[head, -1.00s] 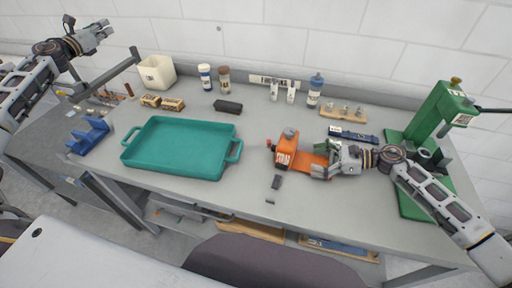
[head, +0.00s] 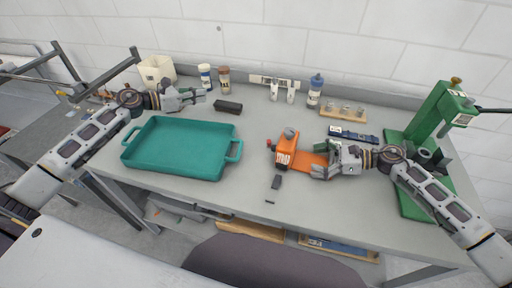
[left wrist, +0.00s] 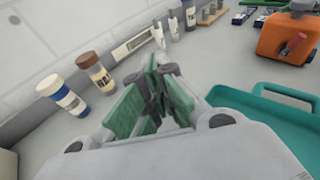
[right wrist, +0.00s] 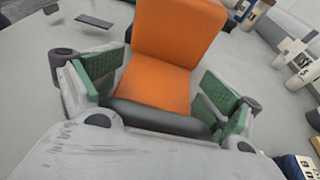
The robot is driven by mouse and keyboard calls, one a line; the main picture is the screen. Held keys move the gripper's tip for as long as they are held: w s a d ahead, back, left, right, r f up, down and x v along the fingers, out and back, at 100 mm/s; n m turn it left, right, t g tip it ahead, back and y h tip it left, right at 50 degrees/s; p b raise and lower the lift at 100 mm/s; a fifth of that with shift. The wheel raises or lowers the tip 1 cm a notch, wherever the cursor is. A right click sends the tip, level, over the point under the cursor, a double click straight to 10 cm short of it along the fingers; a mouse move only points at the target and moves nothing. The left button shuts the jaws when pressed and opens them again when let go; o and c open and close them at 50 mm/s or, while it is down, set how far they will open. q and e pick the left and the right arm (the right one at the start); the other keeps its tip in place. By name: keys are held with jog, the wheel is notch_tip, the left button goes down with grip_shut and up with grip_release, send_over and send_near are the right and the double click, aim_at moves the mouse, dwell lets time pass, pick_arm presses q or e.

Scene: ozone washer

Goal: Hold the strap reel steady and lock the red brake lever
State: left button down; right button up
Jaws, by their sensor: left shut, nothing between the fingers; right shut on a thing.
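The orange strap reel (head: 286,156) stands on the bench right of the teal tray. Its red brake lever (head: 270,144) is on the left side; it also shows in the left wrist view (left wrist: 294,44), while the right wrist view does not show it. My right gripper (head: 321,164) is at the reel's right side. In the right wrist view its green-padded fingers lie on both sides of the orange base (right wrist: 155,88), with a dark edge between them. My left gripper (head: 200,96) is shut and empty above the tray's far edge, well left of the reel.
The teal tray (head: 130,158) lies between my left arm and the reel. A black block (head: 228,106), bottles (head: 314,92) and a white bin (head: 157,70) stand behind. A green press (head: 440,112) is at right. Small dark pieces (head: 277,182) lie in front of the reel.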

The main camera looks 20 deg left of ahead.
pick_arm(q)
jog(key=s+d+f+m+g+h, duration=0.1)
jog(key=s+d+f+m+g, duration=0.15)
jog(key=s+d, duration=0.55)
jog(key=m+g, duration=0.2)
send_near(269, 143)
jog(key=a+f, duration=0.1)
jog(key=a, duration=0.2)
jog(key=a+f, duration=0.1)
jog(key=shift+s+a+f, duration=0.15)
jog(key=shift+s+f, duration=0.15)
jog(key=shift+s, duration=0.05)
jog(key=shift+w+h, duration=0.1)
jog(key=shift+h, duration=0.2)
jog(key=shift+x, duration=4.95)
jog(key=shift+f, duration=0.1)
